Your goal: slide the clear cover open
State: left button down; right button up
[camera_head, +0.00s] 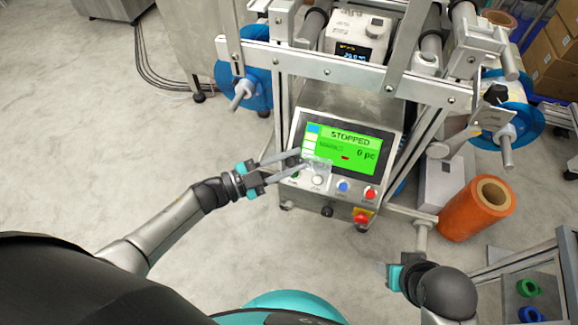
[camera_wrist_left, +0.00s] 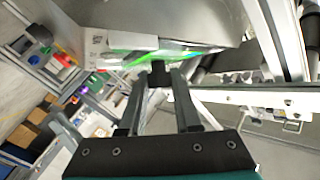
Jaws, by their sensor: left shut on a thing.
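The clear cover (camera_head: 319,167) is a small transparent piece on the front of the control box, below the green screen (camera_head: 338,148) and over the white button (camera_head: 317,180). My left gripper (camera_head: 302,160) reaches in from the left, its fingertips at the cover's left edge, shut on the cover. In the left wrist view, the two fingers (camera_wrist_left: 160,76) converge in front of the tilted panel with its green screen (camera_wrist_left: 185,50); the cover is hard to make out there. My right gripper (camera_head: 393,276) shows only partly at the lower right, away from the panel, its fingers unclear.
A blue button (camera_head: 342,186), a red button (camera_head: 370,193) and a red-yellow switch (camera_head: 362,216) sit close right of the cover. A metal frame (camera_head: 350,66) with blue reels rises behind. Open floor lies left.

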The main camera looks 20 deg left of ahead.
pick_arm(q)
jog(key=shift+w, duration=0.1)
pick_arm(e)
jog(key=shift+f, duration=0.1)
pick_arm(q)
jog(key=c, duration=0.6)
grip_release()
jog(key=shift+a, duration=0.15)
jog(key=p+v, duration=0.2)
jog(key=v, duration=1.3)
pick_arm(e)
jog(key=shift+g, duration=0.5)
jog(key=f, duration=0.2)
jog(key=s+f, duration=0.1)
jog(key=f, duration=0.2)
jog(key=shift+s+d, duration=0.1)
jog(key=shift+s, duration=0.05)
